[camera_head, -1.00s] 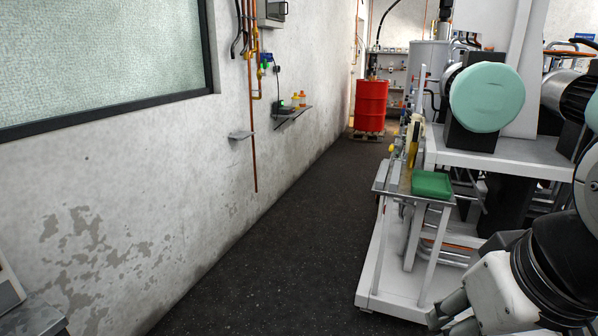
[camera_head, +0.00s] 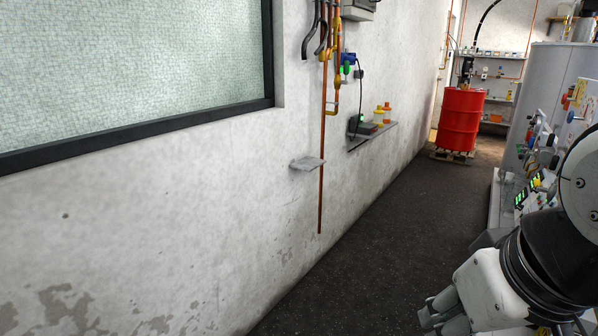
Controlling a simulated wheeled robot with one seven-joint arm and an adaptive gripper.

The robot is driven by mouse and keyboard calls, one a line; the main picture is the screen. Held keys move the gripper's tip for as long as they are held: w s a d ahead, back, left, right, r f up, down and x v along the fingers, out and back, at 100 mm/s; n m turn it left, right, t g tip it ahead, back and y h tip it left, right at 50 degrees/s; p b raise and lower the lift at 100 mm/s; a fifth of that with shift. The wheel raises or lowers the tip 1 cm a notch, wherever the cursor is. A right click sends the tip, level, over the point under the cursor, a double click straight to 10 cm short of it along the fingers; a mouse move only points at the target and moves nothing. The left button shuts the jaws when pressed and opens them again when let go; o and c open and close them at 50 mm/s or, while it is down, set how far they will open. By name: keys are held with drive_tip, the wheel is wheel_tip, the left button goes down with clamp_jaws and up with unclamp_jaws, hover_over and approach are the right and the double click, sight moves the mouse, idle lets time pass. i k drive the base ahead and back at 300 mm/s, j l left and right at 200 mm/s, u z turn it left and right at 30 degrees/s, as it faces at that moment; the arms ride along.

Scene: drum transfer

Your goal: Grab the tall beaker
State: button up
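I cannot make out a tall beaker in the view. My gripper (camera_head: 434,314) is at the bottom right, in front of the dark floor and far from any shelf. It seems to hold nothing, but its fingers are small and partly cut off, so I cannot tell if they are open or shut.
A red drum (camera_head: 461,120) stands on a wooden pallet (camera_head: 452,155) at the far end. Equipment with a green-lit panel (camera_head: 527,190) lines the right side. A small bare ledge (camera_head: 307,163) and a copper pipe (camera_head: 322,190) are on the left wall. The floor (camera_head: 400,230) between is clear.

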sight(510, 204)
drive_tip(key=i, duration=0.5)
drive_tip(key=i+j+z, duration=0.15)
drive_tip(key=i, duration=0.85)
drive_tip(key=i+j+z, duration=0.15)
drive_tip(key=i, duration=0.3)
drive_tip(key=i+j, duration=0.2)
drive_tip(key=i, duration=0.3)
drive_tip(key=i+l+z, duration=0.2)
drive_tip(key=i+z, duration=0.25)
drive_tip(key=i, duration=0.2)
drive_tip(key=i+z, duration=0.45)
drive_tip(key=i, duration=0.15)
drive_tip(key=i+j+z, duration=0.25)
drive_tip(key=i+z, duration=0.15)
drive_tip(key=i, duration=0.2)
drive_tip(key=i+j+z, duration=0.1)
drive_tip(key=i+z, duration=0.2)
drive_tip(key=i+j+z, duration=0.3)
drive_tip(key=i, duration=0.2)
drive_tip(key=i+j+z, duration=0.3)
drive_tip(key=i+l, duration=0.05)
drive_tip(key=i, duration=0.05)
